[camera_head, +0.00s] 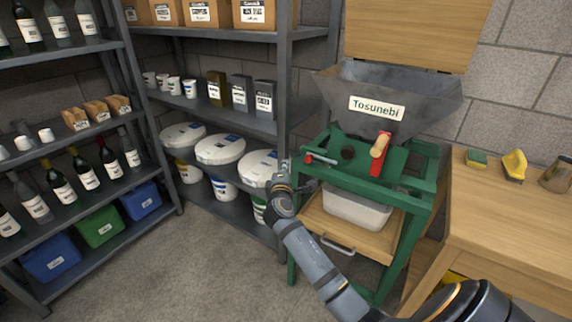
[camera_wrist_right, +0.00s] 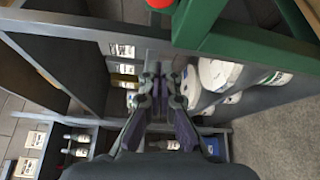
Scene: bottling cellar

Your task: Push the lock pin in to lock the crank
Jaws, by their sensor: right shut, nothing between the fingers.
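The green crusher frame (camera_head: 345,176) carries a grey hopper (camera_head: 385,96) labelled "Tosunebi". The crank (camera_head: 379,162) is a red arm with a wooden handle on the front of the green panel. What looks like the lock pin (camera_head: 319,158), a small rod with a red end, is at the left of the panel; how far in it sits I cannot tell. My right gripper (camera_head: 284,168) is just left of it, apart from it. In the right wrist view the gripper (camera_wrist_right: 163,88) is shut and empty, and a red part (camera_wrist_right: 160,3) is cut off at the top edge. My left gripper is out of view.
A wooden drawer board (camera_head: 343,237) with a white tub (camera_head: 356,210) is under the panel. A metal shelf (camera_head: 215,110) with white buckets (camera_head: 220,149) stands close behind my right gripper. A wooden table (camera_head: 515,225) is at right. Floor at left is clear.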

